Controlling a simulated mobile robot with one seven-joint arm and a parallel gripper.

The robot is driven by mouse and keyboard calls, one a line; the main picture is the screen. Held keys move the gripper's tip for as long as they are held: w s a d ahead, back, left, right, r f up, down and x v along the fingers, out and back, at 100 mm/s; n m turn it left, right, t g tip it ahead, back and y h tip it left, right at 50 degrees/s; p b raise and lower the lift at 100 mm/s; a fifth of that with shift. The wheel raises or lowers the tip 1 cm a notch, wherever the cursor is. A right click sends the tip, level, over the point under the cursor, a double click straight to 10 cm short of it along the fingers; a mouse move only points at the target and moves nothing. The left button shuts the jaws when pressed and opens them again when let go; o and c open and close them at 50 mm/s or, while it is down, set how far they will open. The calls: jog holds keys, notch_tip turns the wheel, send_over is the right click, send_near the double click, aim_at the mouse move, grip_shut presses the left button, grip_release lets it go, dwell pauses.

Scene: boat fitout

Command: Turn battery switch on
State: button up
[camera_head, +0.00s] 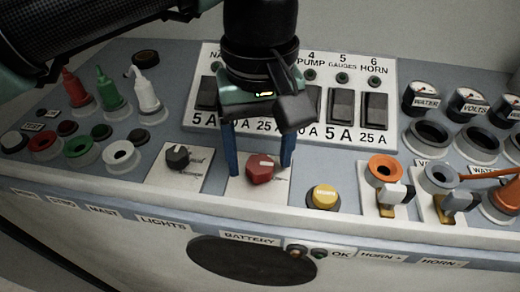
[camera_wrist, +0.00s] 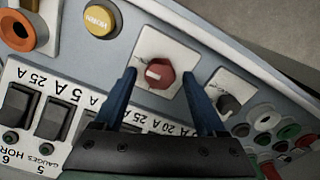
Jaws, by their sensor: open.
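The battery switch is a red knob (camera_head: 260,169) with a white mark, on a white square plate on the sloping console. My gripper (camera_head: 258,172) is above it, with its two blue fingers apart, one on each side of the knob. In the wrist view the red knob (camera_wrist: 159,73) sits between and slightly beyond the open fingertips (camera_wrist: 160,76), with a gap on both sides. Its white mark points to the left there. The fingers do not appear to touch the knob. The word BATTERY (camera_head: 250,239) is printed on the console's front face below.
A black knob (camera_head: 178,156) on its own plate is left of the red one. A yellow button (camera_head: 323,196) is to the right, then orange and grey connectors (camera_head: 384,171). A breaker panel (camera_head: 342,107) with several rocker switches stands behind. Coloured bottles and sockets are at left.

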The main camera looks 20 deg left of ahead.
aim_at(260, 164)
notch_tip(260, 164, up, 13)
jog(key=p, duration=0.9)
jog(key=shift+f, duration=0.15)
